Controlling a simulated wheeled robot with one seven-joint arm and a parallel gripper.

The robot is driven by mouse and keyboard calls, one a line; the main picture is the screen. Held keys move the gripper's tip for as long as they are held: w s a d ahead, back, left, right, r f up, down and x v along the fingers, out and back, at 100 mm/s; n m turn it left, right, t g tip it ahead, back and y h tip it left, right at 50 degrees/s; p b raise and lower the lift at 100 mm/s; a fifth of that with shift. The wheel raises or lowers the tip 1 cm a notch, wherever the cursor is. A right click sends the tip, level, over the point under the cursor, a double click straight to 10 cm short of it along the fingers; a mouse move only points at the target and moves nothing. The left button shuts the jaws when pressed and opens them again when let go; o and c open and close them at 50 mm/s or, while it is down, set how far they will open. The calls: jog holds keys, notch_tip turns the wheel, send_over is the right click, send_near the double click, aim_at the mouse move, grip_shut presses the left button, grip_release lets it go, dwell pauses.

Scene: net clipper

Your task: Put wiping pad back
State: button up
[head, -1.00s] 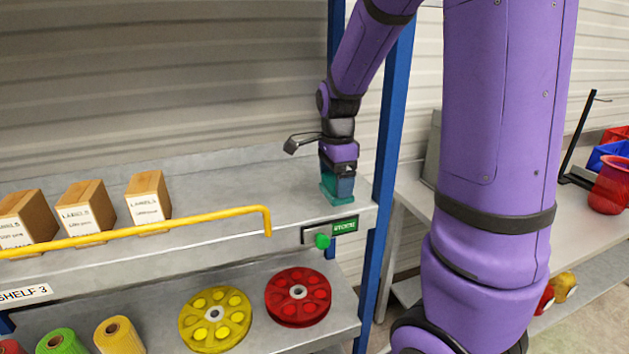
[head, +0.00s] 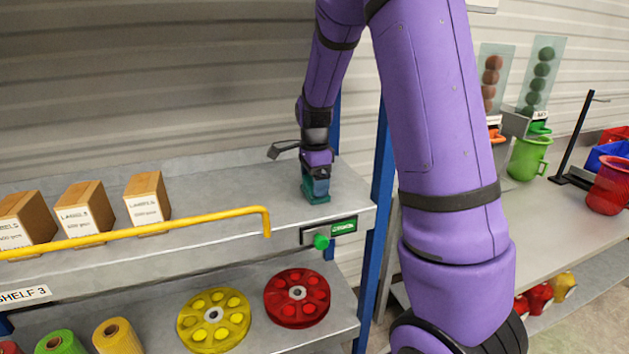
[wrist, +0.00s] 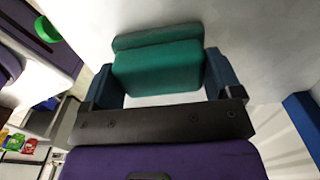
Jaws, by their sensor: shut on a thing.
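The wiping pad is a teal block with a wider base (wrist: 158,67), between my gripper's two blue fingers in the wrist view. It also shows in the head view, its teal base (head: 316,197) low over the right end of the upper shelf (head: 240,210). My gripper (head: 316,184) points down and is shut on the pad. I cannot tell whether the pad's underside touches the shelf. The fingers hide part of the pad's sides in the head view.
Cardboard label boxes (head: 146,200) stand at the shelf's left. A yellow rail (head: 130,232) runs along its front. A green button (head: 321,242) sits on the front edge, near a blue post (head: 382,190) at right. The shelf between boxes and gripper is clear.

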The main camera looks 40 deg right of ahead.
jog(key=o, duration=0.7)
notch_tip(320, 180, up, 7)
jog(key=shift+r, duration=0.15)
jog(key=shift+s+a+r, duration=0.15)
jog(key=shift+r, duration=0.15)
jog(key=s+a+r+n+t, duration=0.1)
jog(key=s+a+r+n, duration=0.2)
jog(key=s+n, duration=0.4)
jog(key=s+a+r+n+t, duration=0.2)
jog(key=s+a+r+n, duration=0.2)
jog(key=s+n, duration=0.3)
jog(key=s+a+r+n+t, duration=0.2)
jog(key=s+a+r+n, duration=0.2)
jog(key=s+n, duration=0.3)
jog(key=shift+s+a, duration=0.3)
jog(key=shift+s, duration=0.55)
jog(key=shift+s+a, duration=0.25)
jog(key=shift+s, duration=0.65)
jog(key=shift+s+a, duration=0.3)
jog(key=shift+s, duration=0.55)
